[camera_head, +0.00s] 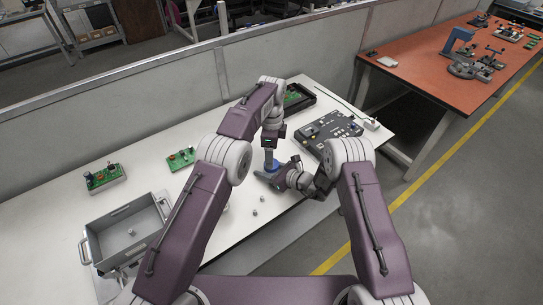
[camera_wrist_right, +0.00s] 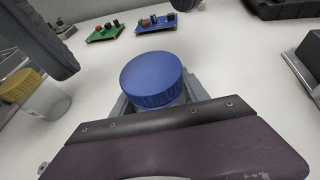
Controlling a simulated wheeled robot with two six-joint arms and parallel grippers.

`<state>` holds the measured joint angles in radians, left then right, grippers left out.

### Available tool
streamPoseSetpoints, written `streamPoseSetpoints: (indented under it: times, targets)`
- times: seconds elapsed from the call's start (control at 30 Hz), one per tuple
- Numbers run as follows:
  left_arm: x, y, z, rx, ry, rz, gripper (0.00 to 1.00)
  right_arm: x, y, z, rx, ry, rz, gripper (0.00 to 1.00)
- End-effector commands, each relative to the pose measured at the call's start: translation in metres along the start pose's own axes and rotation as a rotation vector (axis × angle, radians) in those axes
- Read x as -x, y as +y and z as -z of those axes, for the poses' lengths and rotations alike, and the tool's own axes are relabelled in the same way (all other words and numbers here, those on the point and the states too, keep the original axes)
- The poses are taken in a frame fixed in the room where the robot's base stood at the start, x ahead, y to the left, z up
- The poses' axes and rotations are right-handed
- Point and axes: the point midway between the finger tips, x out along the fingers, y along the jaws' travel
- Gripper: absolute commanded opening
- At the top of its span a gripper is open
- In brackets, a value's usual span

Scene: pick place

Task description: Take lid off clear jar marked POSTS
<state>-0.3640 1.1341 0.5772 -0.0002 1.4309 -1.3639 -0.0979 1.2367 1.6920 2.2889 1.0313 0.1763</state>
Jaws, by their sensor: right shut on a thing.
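A jar with a ribbed blue lid (camera_wrist_right: 152,78) is in the middle of the right wrist view, lid on top. My right gripper (camera_wrist_right: 158,102) is shut on this jar, its grey fingers on either side just below the lid. The jar's body is mostly hidden and no POSTS marking is readable. In the head view my right gripper (camera_head: 272,178) is low over the table, beside my left gripper (camera_head: 269,162), which points down close to it. The left fingertips are too small and covered to read.
A clear jar with a yellow lid (camera_wrist_right: 22,86) lies or leans at the left of the right wrist view. Green circuit boards (camera_head: 105,178), a grey bin (camera_head: 125,232), a black device (camera_head: 328,130) and a black tray (camera_head: 297,97) stand on the white table (camera_head: 60,222).

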Motion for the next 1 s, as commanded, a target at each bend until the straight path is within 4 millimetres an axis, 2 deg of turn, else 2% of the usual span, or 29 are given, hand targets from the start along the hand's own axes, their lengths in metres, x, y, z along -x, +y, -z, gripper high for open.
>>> streamPoseSetpoints:
  times: [0.07, 0.1, 0.17, 0.2, 0.53, 0.63, 0.8, 1.0]
  targets:
    - [0.0, 0.0, 0.0, 0.0, 0.0, 0.0, 0.7, 0.0, 0.0, 0.0, 0.0, 0.0, 0.0, 0.0]
    - [0.0, 0.0, 0.0, 0.0, 0.0, 0.0, 0.7, 0.0, 0.0, 0.0, 0.0, 0.0, 0.0, 0.58]
    - [0.0, 0.0, 0.0, 0.0, 0.0, 0.0, 0.7, 0.0, 0.0, 0.0, 0.0, 0.0, 0.0, 0.74]
    - [0.0, 0.0, 0.0, 0.0, 0.0, 0.0, 0.7, 0.0, 0.0, 0.0, 0.0, 0.0, 0.0, 0.78]
    - [-0.001, 0.0, 0.0, 0.0, 0.0, 0.0, 0.7, 0.004, -0.001, 0.0, -0.001, 0.0, 0.001, 0.78]
    - [-0.001, 0.0, 0.0, 0.0, 0.0, 0.0, 0.7, 0.021, -0.001, 0.0, -0.002, 0.001, 0.003, 0.78]
    - [-0.002, 0.0, 0.0, 0.0, 0.0, 0.0, 0.7, 0.06, -0.002, 0.001, -0.004, 0.0, 0.004, 0.78]
    - [-0.003, 0.0, 0.0, 0.0, 0.0, 0.0, 0.7, 0.087, -0.001, 0.0, 0.0, 0.0, 0.001, 0.78]
